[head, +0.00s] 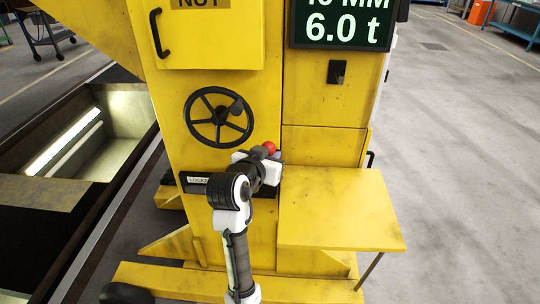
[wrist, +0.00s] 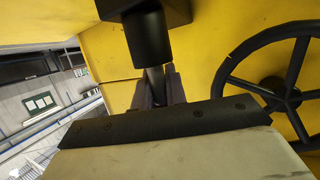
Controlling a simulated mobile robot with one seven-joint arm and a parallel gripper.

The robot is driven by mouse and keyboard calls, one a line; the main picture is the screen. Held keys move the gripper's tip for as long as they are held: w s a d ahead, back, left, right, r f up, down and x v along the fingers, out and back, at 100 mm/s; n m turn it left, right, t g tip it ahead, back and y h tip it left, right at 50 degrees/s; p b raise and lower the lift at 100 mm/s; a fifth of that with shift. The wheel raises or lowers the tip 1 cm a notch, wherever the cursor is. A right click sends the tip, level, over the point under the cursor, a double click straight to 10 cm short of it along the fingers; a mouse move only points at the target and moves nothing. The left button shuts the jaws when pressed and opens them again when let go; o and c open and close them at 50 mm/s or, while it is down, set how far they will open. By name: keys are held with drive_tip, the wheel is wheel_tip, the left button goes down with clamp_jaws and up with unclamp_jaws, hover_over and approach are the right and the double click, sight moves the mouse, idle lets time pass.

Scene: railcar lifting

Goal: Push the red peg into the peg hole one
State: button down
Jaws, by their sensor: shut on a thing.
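The red peg (head: 269,147) shows in the head view only as a small red round end, just beyond my gripper (head: 262,154), in front of the yellow machine. My gripper is shut. In the wrist view, my gripper's fingers (wrist: 158,92) close on a grey shaft (wrist: 153,78) that runs up to a dark cylinder; no red shows there. A black plate with a "LOCKED" label (head: 199,181) is on the yellow panel, left of and below the gripper, and is partly covered by my arm. I cannot make out peg hole one.
A black handwheel (head: 219,117) stands on the panel above and left of my gripper; it also shows at the right of the wrist view (wrist: 285,85). A yellow shelf (head: 335,205) juts out at the right. An open pit (head: 75,150) lies at the left.

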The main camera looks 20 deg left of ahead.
drive_tip(key=shift+f+b, duration=0.45)
drive_tip(key=shift+f, duration=0.25)
drive_tip(key=c, duration=1.3)
unclamp_jaws()
drive_tip(key=shift+c, duration=0.2)
drive_tip(key=b+v, duration=0.1)
drive_tip(key=v, duration=1.2)
drive_tip(key=shift+s+r, duration=0.2)
drive_tip(key=shift+s, duration=0.15)
drive_tip(key=shift+a, duration=0.15)
